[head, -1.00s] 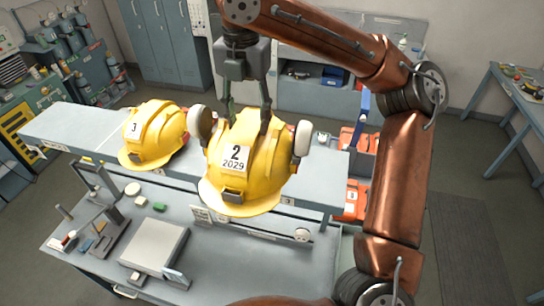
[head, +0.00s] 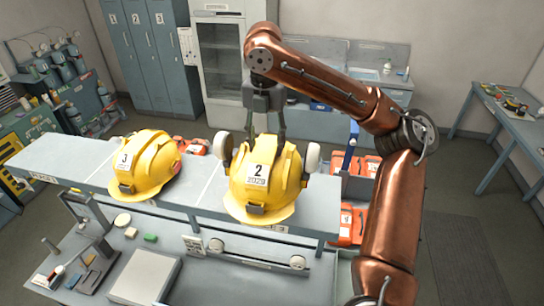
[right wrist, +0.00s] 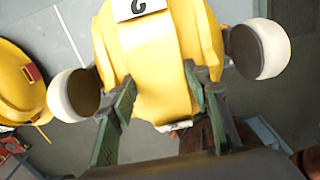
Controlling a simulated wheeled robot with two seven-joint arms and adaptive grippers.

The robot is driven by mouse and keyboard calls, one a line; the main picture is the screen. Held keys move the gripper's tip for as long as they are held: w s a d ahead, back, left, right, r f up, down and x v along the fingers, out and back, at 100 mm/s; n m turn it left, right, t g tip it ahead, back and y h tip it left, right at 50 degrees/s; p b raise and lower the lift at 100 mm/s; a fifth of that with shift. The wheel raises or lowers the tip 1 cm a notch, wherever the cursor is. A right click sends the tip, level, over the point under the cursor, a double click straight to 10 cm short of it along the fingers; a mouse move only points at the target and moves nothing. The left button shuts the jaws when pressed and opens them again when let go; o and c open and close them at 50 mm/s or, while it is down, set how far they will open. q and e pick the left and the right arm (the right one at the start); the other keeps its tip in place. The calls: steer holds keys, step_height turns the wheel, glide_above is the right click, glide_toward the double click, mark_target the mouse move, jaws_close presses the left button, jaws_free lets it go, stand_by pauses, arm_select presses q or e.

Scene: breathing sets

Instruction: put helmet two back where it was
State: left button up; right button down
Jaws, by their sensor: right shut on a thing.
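Helmet two (head: 262,185), yellow with a "2" label and ear cups at its sides, is upright at the right part of the raised grey shelf (head: 205,195). I cannot tell whether its brim rests on the shelf or hangs just above it. My right gripper (head: 265,137) points down from above and is shut on the helmet's crown. In the right wrist view, its fingers (right wrist: 160,88) are on both sides of the raised crown ridge of helmet two (right wrist: 152,55). My left gripper is not in view.
Helmet three (head: 142,165), also yellow, sits left on the shelf with a gap between. Orange breathing-set packs (head: 352,222) are right of the shelf. The lower bench holds a grey plate (head: 145,278) and small parts. A side table (head: 510,105) stands far right.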

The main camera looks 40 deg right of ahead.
mark_target(270, 143)
steer(key=shift+w+d+f, duration=0.2)
steer(key=shift+d+f, duration=0.3)
steer(key=shift+f, duration=0.1)
steer(key=shift+w+d+f, duration=0.15)
steer(key=shift+d+f, duration=0.3)
steer(key=shift+f, duration=0.1)
steer(key=shift+w+d+f, duration=0.2)
steer(key=shift+d+f, duration=0.35)
steer(key=shift+f, duration=0.05)
step_height(270, 143, down, 3)
steer(key=shift+r, duration=0.1)
steer(key=shift+w+d+f, duration=0.1)
steer(key=shift+f, duration=0.15)
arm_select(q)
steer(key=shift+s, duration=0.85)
arm_select(e)
steer(key=c, duration=1)
jaws_free()
steer(key=shift+f, duration=0.1)
steer(key=shift+c, duration=0.2)
